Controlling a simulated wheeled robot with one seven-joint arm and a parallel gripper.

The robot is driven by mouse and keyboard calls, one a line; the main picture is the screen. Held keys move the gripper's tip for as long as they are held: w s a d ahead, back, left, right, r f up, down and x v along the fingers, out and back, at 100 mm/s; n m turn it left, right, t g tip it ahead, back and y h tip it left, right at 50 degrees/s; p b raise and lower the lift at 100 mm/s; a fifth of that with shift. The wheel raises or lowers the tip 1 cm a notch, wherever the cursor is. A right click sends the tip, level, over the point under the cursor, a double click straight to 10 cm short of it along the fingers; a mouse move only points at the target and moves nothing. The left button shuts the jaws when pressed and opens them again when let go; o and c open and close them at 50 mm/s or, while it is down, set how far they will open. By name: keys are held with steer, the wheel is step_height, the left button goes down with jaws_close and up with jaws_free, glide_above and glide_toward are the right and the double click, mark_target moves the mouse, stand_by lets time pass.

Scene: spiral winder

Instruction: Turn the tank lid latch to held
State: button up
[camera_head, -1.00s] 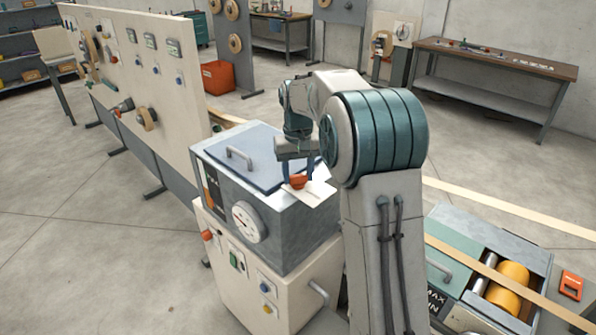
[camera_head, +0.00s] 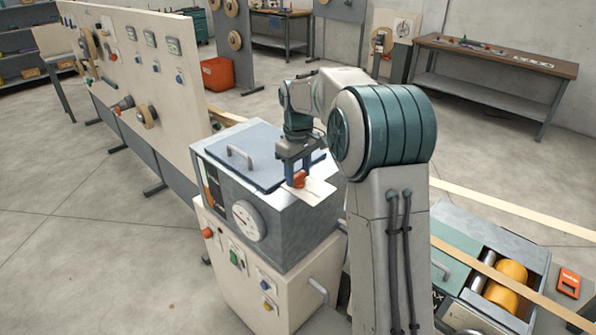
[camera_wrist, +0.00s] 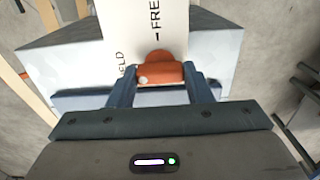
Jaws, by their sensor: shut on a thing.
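The tank (camera_head: 285,235) is a grey metal box with a blue lid (camera_head: 250,155) that lies shut on top. The orange latch (camera_head: 299,179) sits on a pale label plate (camera_head: 318,192) at the tank's right top edge. In the wrist view the latch (camera_wrist: 160,70) is between my fingers, and the plate (camera_wrist: 150,22) reads "FREE" and part of "HELD". My gripper (camera_head: 298,178) points down and is shut on the latch; it also shows in the wrist view (camera_wrist: 165,85). I cannot tell exactly which mark the latch points to.
A lid handle (camera_head: 239,157) stands up left of my gripper. A round gauge (camera_head: 248,221) is on the tank front. A panel (camera_head: 140,85) with knobs stands behind left.

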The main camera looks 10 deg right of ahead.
mark_target(297, 174)
steer(key=shift+w+r, duration=0.1)
steer(key=shift+r, duration=0.05)
steer(key=o, duration=1)
step_height(297, 174, up, 14)
steer(key=shift+a+f+b, duration=0.1)
steer(key=shift+f+b, duration=0.05)
steer(key=shift+b, duration=0.15)
steer(key=s+f+m+t, duration=0.2)
steer(key=s+m, duration=0.1)
steer(key=s, duration=1.3)
steer(key=s+f+m, duration=0.1)
steer(key=s+f, duration=0.2)
steer(key=s, duration=0.2)
steer(key=s+f+m+t, duration=0.1)
steer(key=s+f, duration=0.2)
steer(key=s, duration=0.2)
steer(key=s+f+m, duration=0.1)
steer(key=s+f, duration=0.2)
steer(key=s, duration=0.2)
steer(key=shift+s+f+m+t, duration=0.1)
steer(key=shift+f+m+t, duration=0.2)
steer(key=shift+m, duration=0.1)
